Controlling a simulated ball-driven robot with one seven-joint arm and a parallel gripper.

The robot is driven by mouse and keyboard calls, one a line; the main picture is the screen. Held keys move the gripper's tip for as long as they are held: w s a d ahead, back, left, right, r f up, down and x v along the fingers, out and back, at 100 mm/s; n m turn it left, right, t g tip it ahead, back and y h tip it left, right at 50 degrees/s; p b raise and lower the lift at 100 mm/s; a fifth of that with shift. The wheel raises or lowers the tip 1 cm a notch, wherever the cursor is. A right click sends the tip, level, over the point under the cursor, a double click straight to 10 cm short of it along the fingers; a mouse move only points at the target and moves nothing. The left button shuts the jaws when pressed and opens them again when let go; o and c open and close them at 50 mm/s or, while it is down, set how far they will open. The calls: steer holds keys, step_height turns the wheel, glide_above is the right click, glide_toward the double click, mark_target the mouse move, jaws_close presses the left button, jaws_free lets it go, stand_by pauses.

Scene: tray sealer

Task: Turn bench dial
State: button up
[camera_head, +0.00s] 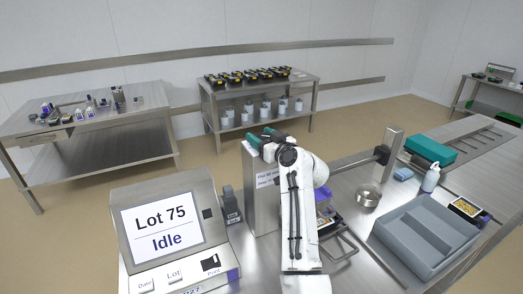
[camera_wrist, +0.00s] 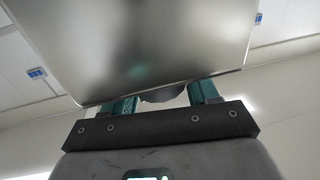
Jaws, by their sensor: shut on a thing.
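My gripper (camera_head: 263,140) is at the top of an upright metal post (camera_head: 262,205) in the head view. Its green fingers also show in the wrist view (camera_wrist: 164,98). There they stand on either side of a dark round knob (camera_wrist: 163,93), which I take for the bench dial, under a brushed metal panel (camera_wrist: 150,45). The fingers are shut on this knob. Most of the knob is hidden behind the panel edge, and in the head view I cannot make it out. Its setting cannot be read.
A console (camera_head: 180,235) reading "Lot 75 Idle" stands left of my arm. A steel bowl (camera_head: 368,194), a grey tray (camera_head: 425,235), a green box (camera_head: 430,150) and a white bottle (camera_head: 431,178) are on the bench at right. Tables stand behind, with open floor between.

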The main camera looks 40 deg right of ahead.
steer(key=n+y+b, duration=0.1)
steer(key=b, duration=0.1)
steer(key=n+y+b, duration=0.1)
steer(key=y+b, duration=0.1)
steer(key=n+y+b, duration=0.1)
steer(key=y+b, duration=0.1)
steer(key=shift+d+f, duration=0.15)
steer(key=shift+f, duration=0.2)
steer(key=n+g+y+b, duration=0.1)
steer(key=n+y+b, duration=0.1)
steer(key=b, duration=0.1)
steer(key=n+g+y+b, duration=0.1)
steer(key=n+y+b, duration=0.1)
steer(key=y+b, duration=0.1)
steer(key=shift+r+y, duration=0.15)
steer(key=shift+y, duration=0.15)
steer(key=n+g+y+b, duration=0.2)
steer(key=n+y+b, duration=0.1)
steer(key=n+g+y+b, duration=0.1)
steer(key=g+y+b, duration=0.1)
steer(key=shift+w+r+n, duration=0.1)
steer(key=shift+r+n, duration=0.2)
steer(key=shift+r, duration=0.05)
steer(key=shift+a+r+n+g+y+b, duration=0.2)
steer(key=shift+n+g+y+b, duration=0.55)
steer(key=shift+g, duration=0.25)
steer(key=o, duration=0.9)
steer(key=shift+a+f, duration=0.1)
steer(key=shift+f, duration=0.05)
steer(key=shift+o, duration=0.3)
